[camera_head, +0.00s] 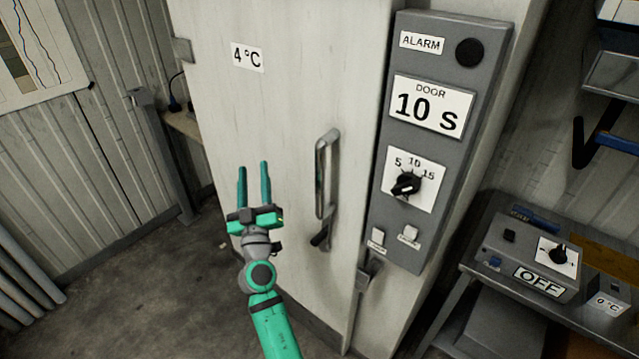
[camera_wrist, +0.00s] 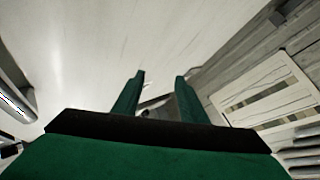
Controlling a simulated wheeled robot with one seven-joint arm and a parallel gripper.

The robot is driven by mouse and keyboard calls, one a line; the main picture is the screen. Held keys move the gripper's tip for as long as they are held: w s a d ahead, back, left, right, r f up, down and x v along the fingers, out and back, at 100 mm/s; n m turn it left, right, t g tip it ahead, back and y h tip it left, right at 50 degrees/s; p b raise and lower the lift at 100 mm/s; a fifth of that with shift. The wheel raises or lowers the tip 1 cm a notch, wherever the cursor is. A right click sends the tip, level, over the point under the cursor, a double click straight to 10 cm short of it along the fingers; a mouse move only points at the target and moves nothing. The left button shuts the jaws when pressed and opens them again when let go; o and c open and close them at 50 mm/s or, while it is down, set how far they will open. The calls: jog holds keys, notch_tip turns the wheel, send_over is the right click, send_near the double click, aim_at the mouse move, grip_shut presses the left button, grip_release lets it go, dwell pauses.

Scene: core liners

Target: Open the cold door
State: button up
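The cold door (camera_head: 285,100) is a tall pale panel with a "4°C" label, and it looks shut. Its vertical metal handle (camera_head: 322,180) is on the right side of the door, with a small dark latch (camera_head: 320,238) at its lower end. My green gripper (camera_head: 254,168) is in front of the door, left of the handle and apart from it. Its two fingers point up and are spread, with nothing between them. In the wrist view the open fingers (camera_wrist: 160,85) show against the pale door surface (camera_wrist: 110,45), and a metal bar, likely the handle (camera_wrist: 15,100), shows at the left edge.
A grey control panel (camera_head: 372,240) with "ALARM", "DOOR 10 S" and a dial stands right of the door. A bench with an "OFF" box (camera_head: 528,262) is at the right. Pipes (camera_head: 25,285) lie at lower left. The floor (camera_head: 150,290) left of my arm is clear.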

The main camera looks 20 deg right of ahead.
jog(key=s+d+r+m+g+h, duration=0.2)
jog(key=s+d+r+m+h, duration=0.15)
jog(key=s+m+h, duration=0.2)
jog(key=m+g+h, duration=0.4)
jog(key=m+g, duration=0.2)
jog(key=g, duration=0.2)
send_near(318, 187)
jog(key=d, duration=0.1)
jog(key=shift+y, duration=0.25)
jog(key=x, duration=1)
jog(key=shift+w+r, duration=0.1)
jog(key=shift+w, duration=0.4)
jog(key=shift+s+d, duration=0.1)
grip_shut()
jog(key=shift+s, duration=0.1)
